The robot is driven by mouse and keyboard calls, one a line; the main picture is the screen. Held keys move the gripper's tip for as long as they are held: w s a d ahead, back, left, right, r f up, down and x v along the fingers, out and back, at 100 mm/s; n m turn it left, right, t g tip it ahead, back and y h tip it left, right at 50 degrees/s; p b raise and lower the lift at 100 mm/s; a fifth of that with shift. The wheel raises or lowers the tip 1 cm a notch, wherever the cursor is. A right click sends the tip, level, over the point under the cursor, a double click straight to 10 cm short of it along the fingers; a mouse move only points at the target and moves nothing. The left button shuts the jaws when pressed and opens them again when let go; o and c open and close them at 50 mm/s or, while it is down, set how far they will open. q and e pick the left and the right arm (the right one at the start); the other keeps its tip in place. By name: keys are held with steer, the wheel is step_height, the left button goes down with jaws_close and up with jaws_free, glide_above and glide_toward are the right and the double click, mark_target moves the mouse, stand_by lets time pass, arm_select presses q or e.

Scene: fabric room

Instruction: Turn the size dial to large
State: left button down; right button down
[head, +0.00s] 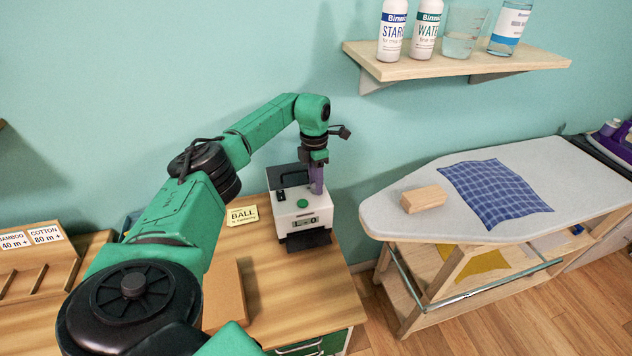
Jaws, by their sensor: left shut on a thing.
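A white machine (300,222) with a green round button (302,203), a small front display (305,221) and a dark opening low on its front stands on the wooden table. A black raised part (288,180) is at its back left. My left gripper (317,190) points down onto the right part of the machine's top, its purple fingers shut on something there. The size dial is hidden by the fingers, so its setting cannot be read. My right gripper is not in view.
A yellow card (242,215) reading "BALL" stands left of the machine. An ironing board (400,222) with a wooden block (424,199) and blue checked cloth (497,190) is to the right. A wall shelf (460,66) holds bottles and a beaker.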

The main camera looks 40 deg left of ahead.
mark_target(314, 183)
arm_select(q)
steer(key=shift+r, duration=0.1)
steer(key=c, duration=0.5)
jaws_free()
steer(key=shift+r, duration=0.1)
steer(key=shift+r, duration=0.35)
steer(key=r, duration=0.4)
steer(key=r+b, duration=0.1)
steer(key=r, duration=0.8)
steer(key=shift+w+a+r+b, duration=0.1)
steer(key=shift+a+r+b, duration=0.2)
steer(key=shift+a+b, duration=0.1)
